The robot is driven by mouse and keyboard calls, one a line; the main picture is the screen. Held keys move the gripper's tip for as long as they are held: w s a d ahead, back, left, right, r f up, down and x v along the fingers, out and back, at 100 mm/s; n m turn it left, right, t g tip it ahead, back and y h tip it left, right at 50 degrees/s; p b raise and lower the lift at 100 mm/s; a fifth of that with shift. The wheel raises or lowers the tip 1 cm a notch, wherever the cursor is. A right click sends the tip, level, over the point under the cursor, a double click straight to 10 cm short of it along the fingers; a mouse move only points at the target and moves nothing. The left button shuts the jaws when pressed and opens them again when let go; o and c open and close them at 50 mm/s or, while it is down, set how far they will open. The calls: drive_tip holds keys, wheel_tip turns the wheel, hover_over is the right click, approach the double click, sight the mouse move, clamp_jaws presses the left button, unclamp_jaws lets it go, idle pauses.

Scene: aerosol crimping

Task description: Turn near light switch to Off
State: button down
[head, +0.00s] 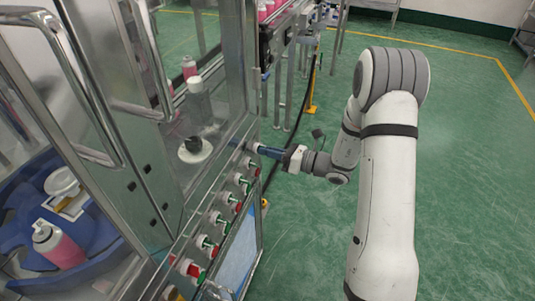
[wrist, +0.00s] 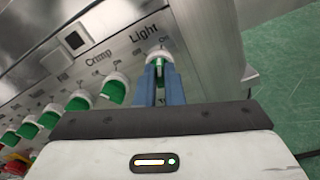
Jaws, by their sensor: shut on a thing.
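The light switch (wrist: 158,56) is a green knob with a white collar, under the printed word "Light" near the right end of the panel in the wrist view. My gripper (wrist: 159,78) has its two blue fingers shut on this knob, one on each side. In the head view my gripper (head: 262,151) reaches from the right to the far end of the machine's row of knobs. The fingers hide part of the knob, and I cannot tell which position it points to.
The green crimp knob (wrist: 115,87) sits close to the left of my fingers. More green and red knobs (head: 207,242) line the panel. A metal post (wrist: 205,45) stands close on the right. Open green floor (head: 465,150) lies right of my arm.

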drive_tip(key=shift+d+f+n+b, duration=0.1)
drive_tip(key=shift+n+b, duration=2.4)
drive_tip(key=shift+b, duration=0.4)
drive_tip(key=shift+d+f+n+b, duration=0.1)
drive_tip(key=shift+n+b, duration=2.4)
drive_tip(key=shift+b, duration=0.4)
drive_tip(key=shift+r, duration=0.1)
drive_tip(key=c, duration=1.5)
unclamp_jaws()
drive_tip(key=shift+a, duration=0.1)
drive_tip(key=shift+c, duration=0.2)
